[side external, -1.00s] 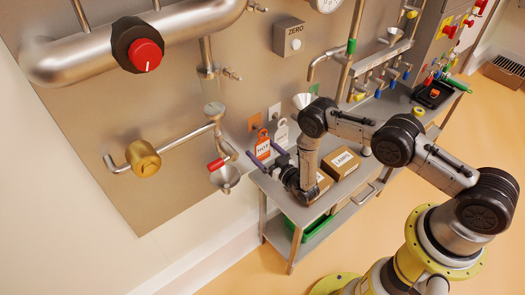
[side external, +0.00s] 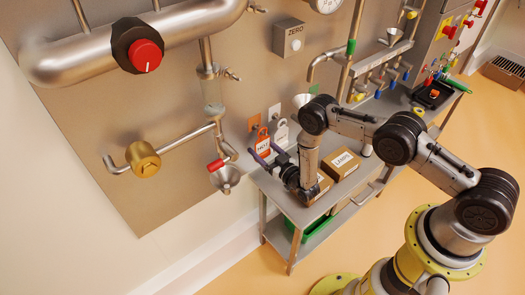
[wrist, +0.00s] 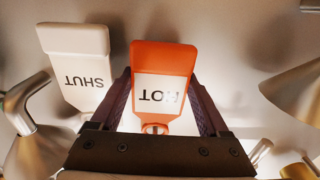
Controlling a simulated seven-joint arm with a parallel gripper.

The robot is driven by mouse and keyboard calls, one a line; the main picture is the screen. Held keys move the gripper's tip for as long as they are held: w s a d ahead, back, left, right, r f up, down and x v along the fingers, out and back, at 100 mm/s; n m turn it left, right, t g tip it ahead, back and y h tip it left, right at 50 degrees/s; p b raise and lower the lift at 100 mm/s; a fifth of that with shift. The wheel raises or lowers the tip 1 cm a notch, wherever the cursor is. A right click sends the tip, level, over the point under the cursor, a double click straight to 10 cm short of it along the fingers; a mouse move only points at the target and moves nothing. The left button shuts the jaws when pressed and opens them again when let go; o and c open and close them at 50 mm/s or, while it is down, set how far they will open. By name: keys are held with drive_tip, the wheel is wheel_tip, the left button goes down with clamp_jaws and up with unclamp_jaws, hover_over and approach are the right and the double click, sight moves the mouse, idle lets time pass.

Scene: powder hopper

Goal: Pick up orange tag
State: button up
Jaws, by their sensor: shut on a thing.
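The orange tag (side external: 263,138) has a white label reading HOT and is at the back panel, above the left end of the metal bench. It also shows in the wrist view (wrist: 164,56), with its lettering upside down, between the two purple-grey fingers of my gripper (wrist: 160,88). My gripper (side external: 264,150) is shut on the orange tag across its sides. The tag's lower middle is near the gripper body in the wrist view. Whether the tag still touches its hook or the panel cannot be told.
A white tag (wrist: 77,58) reading SHUT hangs close beside the orange one. A cardboard box labelled LAMPS (side external: 343,163) stands on the bench (side external: 300,213). A pipe with a red handle and funnel (side external: 224,175) is left of my gripper. A metal cone (wrist: 293,95) is right in the wrist view.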

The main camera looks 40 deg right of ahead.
drive_tip(key=s, duration=1.8)
drive_tip(key=shift+r, duration=0.3)
drive_tip(key=shift+r, duration=0.55)
drive_tip(key=shift+f, duration=0.1)
idle(0.3)
drive_tip(key=w+a+r, duration=0.3)
drive_tip(key=r, duration=0.5)
drive_tip(key=w+a+r, duration=0.2)
drive_tip(key=a+r, duration=0.1)
drive_tip(key=r, duration=0.5)
drive_tip(key=w+a+r, duration=0.2)
drive_tip(key=w+r, duration=0.1)
drive_tip(key=r, duration=0.5)
drive_tip(key=shift+w+a+f, duration=0.1)
drive_tip(key=shift+w+f, duration=0.1)
drive_tip(key=shift+w, duration=1.25)
drive_tip(key=shift+w+a+f, duration=0.1)
drive_tip(key=shift+w+f, duration=0.15)
drive_tip(key=shift+w, duration=1.2)
drive_tip(key=shift+w+a+f, duration=0.1)
drive_tip(key=shift+w+f, duration=0.1)
drive_tip(key=shift+w, duration=1.25)
drive_tip(key=shift+w+f, duration=0.45)
drive_tip(key=shift+w, duration=0.15)
